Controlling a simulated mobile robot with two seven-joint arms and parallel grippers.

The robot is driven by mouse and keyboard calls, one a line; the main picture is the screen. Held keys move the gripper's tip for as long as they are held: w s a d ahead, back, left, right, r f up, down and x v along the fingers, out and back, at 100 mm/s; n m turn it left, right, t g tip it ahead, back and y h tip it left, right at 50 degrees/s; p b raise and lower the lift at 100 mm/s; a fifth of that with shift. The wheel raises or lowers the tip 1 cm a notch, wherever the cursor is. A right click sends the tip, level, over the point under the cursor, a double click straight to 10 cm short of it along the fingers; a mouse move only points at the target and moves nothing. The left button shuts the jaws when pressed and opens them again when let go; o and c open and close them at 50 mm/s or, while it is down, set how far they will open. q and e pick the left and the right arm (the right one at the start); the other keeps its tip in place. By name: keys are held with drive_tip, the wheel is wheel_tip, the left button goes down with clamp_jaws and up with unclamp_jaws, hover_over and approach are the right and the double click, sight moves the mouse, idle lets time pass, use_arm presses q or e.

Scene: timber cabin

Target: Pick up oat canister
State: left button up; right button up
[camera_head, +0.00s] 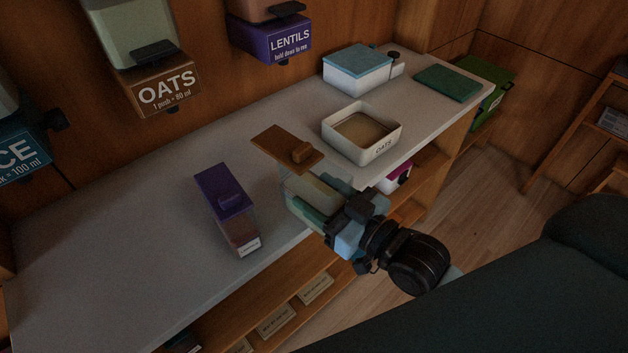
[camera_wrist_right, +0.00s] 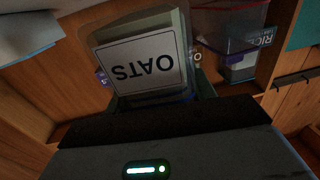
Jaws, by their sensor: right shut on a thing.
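The oat canister, a clear box with a brown lid, shows in the head view with its lid (camera_head: 287,149) at the top and its pale contents in the body (camera_head: 313,192). It is at the front edge of the grey counter; I cannot tell whether its base touches the counter. My right gripper (camera_head: 335,222) is shut on the canister's body from the front right and hides part of it. In the right wrist view the canister's white OATS label (camera_wrist_right: 140,66) appears upside down, close to the gripper. My left gripper is not in view.
A purple-lidded canister (camera_head: 226,205) stands left on the counter (camera_head: 120,255). A white open bin labelled OATS (camera_head: 378,153) stands behind right, with a blue-lidded box (camera_head: 357,67) and green mat (camera_head: 448,83) beyond. Wall dispensers hang above. The counter's left part is clear.

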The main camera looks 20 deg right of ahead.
sight(333, 217)
drive_tip(key=shift+s+r, duration=0.15)
drive_tip(key=shift+s, duration=1)
drive_tip(key=shift+s+r, duration=0.1)
drive_tip(key=shift+s, duration=1.05)
drive_tip(key=s+d+f+m+t+h, duration=0.1)
drive_tip(key=d+f+m+h, duration=0.1)
drive_tip(key=d+m+h, duration=0.3)
drive_tip(key=shift+d+f+t+h, duration=0.4)
drive_tip(key=shift+d+h, duration=0.2)
drive_tip(key=shift+h, duration=0.8)
drive_tip(key=shift+s+d, duration=0.1)
drive_tip(key=shift+d, duration=0.05)
